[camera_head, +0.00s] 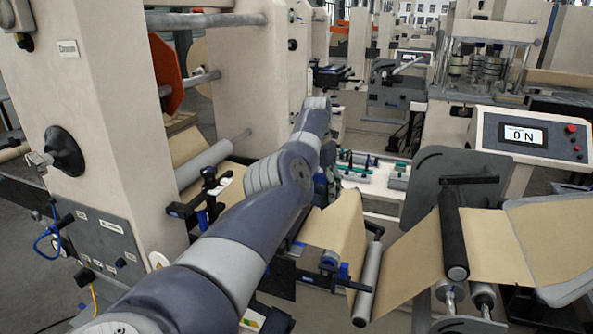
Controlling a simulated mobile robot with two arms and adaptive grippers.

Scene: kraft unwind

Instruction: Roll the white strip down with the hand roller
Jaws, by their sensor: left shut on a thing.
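My left arm reaches in from the lower left to the middle of the head view. My left gripper (327,186) is a dark shape, mostly hidden behind the forearm, above the brown kraft web (338,229). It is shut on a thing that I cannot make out. I cannot pick out the hand roller. A small white patch (223,187) lies by the black and blue clamp (207,200) left of my arm; I cannot tell whether it is the white strip. My right gripper is not in view.
A metal roller (368,284) and a black roller (453,235) carry the web at the right. A control panel (530,137) reads "0 N". A machine column (105,130) stands at the left. A tray of small tools (372,172) lies beyond my gripper.

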